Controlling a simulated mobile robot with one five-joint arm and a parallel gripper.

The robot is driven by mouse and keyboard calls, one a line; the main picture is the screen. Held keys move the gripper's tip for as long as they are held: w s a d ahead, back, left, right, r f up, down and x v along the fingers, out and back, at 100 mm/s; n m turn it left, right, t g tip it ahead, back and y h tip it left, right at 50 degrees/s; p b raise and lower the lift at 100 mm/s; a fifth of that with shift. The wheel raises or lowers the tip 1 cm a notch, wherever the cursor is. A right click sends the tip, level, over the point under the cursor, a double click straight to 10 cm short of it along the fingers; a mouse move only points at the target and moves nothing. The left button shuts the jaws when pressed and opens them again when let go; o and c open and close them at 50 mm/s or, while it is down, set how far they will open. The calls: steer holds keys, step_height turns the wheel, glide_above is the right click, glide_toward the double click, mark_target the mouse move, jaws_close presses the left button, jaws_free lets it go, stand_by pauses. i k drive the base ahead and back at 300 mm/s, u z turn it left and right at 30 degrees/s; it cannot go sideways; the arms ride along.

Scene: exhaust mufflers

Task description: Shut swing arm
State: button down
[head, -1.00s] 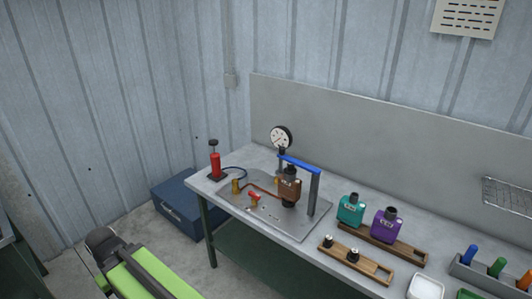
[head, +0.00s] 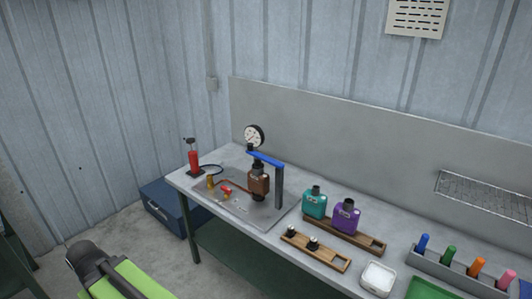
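The blue swing arm (head: 265,159) sits at the top of a dark post (head: 279,187) on the metal test plate (head: 232,209). It reaches left from the post, over or close to the top of a brown muffler (head: 258,180) standing on the plate. I cannot tell whether it touches the muffler. A round dial gauge (head: 254,135) stands behind the arm's left end. My green and dark arm shows at the lower left, well short of the bench. My gripper's fingers are not in view.
A red hand pump (head: 193,159) stands at the bench's left end. Teal (head: 314,203) and purple (head: 347,216) mufflers stand in a wooden rack (head: 371,243). A wooden holder (head: 331,262), white tray (head: 378,278) and colored-handled tools sit nearer. A blue box (head: 162,207) is on the floor.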

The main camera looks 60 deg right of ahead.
mark_target(275, 164)
steer(key=u, duration=0.5)
steer(key=k, duration=0.1)
steer(key=z, duration=1.35)
steer(key=i, duration=0.6)
steer(key=u, duration=0.1)
